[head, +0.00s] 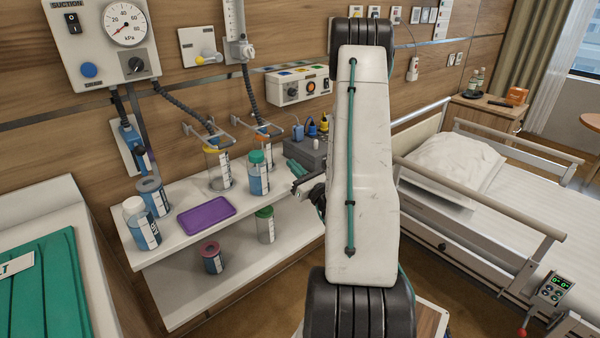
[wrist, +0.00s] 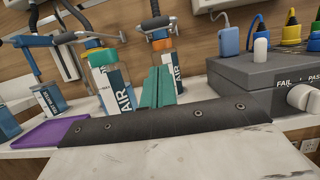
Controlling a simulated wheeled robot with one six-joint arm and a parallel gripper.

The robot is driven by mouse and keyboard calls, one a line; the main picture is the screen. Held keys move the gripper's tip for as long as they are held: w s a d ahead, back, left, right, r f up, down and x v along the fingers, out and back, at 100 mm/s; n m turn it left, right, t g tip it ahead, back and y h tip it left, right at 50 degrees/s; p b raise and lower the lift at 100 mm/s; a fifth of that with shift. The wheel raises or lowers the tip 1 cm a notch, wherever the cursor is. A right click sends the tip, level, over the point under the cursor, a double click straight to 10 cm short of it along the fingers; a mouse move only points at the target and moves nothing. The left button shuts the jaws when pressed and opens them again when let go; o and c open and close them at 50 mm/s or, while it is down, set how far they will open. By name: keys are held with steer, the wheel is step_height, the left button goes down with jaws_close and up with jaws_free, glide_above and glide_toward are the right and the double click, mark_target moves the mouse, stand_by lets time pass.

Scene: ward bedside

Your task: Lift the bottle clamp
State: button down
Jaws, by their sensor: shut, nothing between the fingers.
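Two metal wall clamps show in the head view. The left bottle clamp (head: 208,131) sits above a clear bottle with a yellow lid (head: 217,170). The right bottle clamp (head: 245,122) reaches out by an orange-topped bottle (head: 262,136); I cannot tell which clamp is meant. In the wrist view one clamp (wrist: 155,24) stands above the orange-topped bottle (wrist: 163,48), beyond my fingers. My gripper (wrist: 158,87) has teal fingers, pressed together and empty. In the head view my gripper (head: 294,166) is right of the teal-lidded bottle (head: 258,173), apart from the clamps.
The shelf holds a purple tray (head: 206,213), a white-lidded bottle (head: 141,223) and a blue-topped jar (head: 152,196). A grey box (head: 310,150) with coloured plugs stands close at the right. Hoses hang from the wall. A bed (head: 480,205) is at right.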

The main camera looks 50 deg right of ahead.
steer(key=x, duration=0.4)
steer(key=r, duration=0.1)
steer(key=w+r, duration=0.2)
steer(key=shift+w+d+r, duration=0.25)
steer(key=shift+d+r, duration=0.05)
steer(key=shift+r, duration=0.1)
